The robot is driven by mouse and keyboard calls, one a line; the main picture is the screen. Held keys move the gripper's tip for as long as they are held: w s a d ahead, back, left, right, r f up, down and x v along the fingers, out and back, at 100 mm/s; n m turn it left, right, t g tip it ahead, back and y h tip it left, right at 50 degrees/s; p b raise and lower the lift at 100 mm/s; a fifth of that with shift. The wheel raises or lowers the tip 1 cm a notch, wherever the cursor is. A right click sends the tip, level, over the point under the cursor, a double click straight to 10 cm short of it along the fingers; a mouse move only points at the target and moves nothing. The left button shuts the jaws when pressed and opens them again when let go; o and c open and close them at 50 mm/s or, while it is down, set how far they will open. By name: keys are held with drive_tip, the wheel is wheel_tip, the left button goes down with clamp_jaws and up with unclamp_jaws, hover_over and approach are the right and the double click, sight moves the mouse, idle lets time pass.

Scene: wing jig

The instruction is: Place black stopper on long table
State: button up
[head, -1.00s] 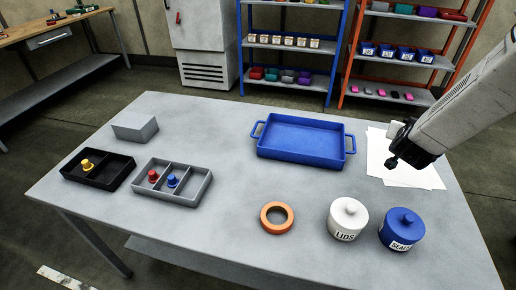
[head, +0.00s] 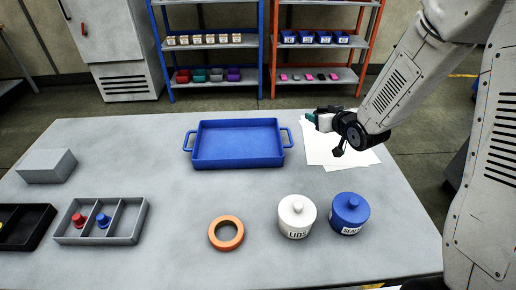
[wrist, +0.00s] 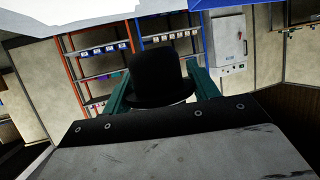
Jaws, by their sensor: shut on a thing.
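My gripper (head: 312,117) is above the white papers at the right back of the long table (head: 160,200). In the wrist view, the black stopper (wrist: 157,76) sits between the green fingers of my gripper (wrist: 160,95), which are shut on it. In the head view the stopper cannot be made out clearly against the dark wrist parts. The table top is grey and has bare areas.
A blue tray (head: 238,161) lies at the back middle. A white LIDS jar (head: 297,222), a blue jar (head: 349,221) and an orange ring (head: 212,235) stand in front. A grey divided box (head: 73,238), a black box (head: 40,219) and a grey block (head: 47,172) are left.

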wheel_tip(320, 180, down, 10)
drive_tip(key=shift+r, duration=0.1)
idle(0.4)
drive_tip(key=shift+f, duration=0.65)
drive_tip(key=o, duration=1)
drive_tip(key=shift+r, duration=0.1)
